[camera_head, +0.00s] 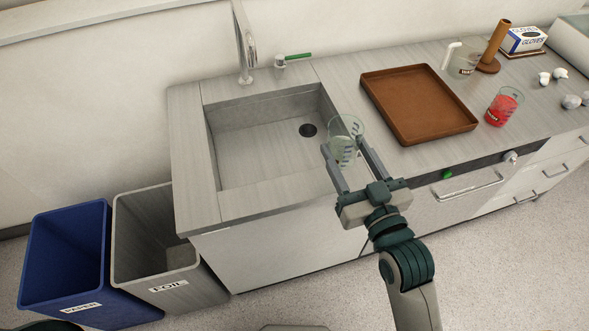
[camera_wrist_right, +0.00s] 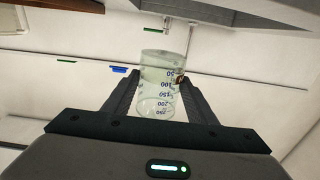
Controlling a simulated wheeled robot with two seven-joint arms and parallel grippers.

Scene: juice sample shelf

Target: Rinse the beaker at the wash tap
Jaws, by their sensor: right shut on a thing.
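A clear glass beaker (camera_head: 346,138) with dark volume marks is held in my right gripper (camera_head: 351,163), over the right front edge of the sink. In the right wrist view the beaker (camera_wrist_right: 160,82) sits between the two dark fingers of the gripper (camera_wrist_right: 161,98), and its graduation numbers are upside down. The wash tap (camera_head: 245,45) rises behind the sink (camera_head: 260,150), with a green-handled lever (camera_head: 295,57) to its right. The beaker is apart from the tap, to its lower right. My left gripper is not in view.
A brown tray (camera_head: 372,98), a beaker of red liquid (camera_head: 503,106), a clear jug (camera_head: 463,62) and a gloves box (camera_head: 524,39) stand on the counter to the right. Blue paper (camera_head: 65,215) and grey foil (camera_head: 150,230) bins stand on the floor at left. The sink basin is empty.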

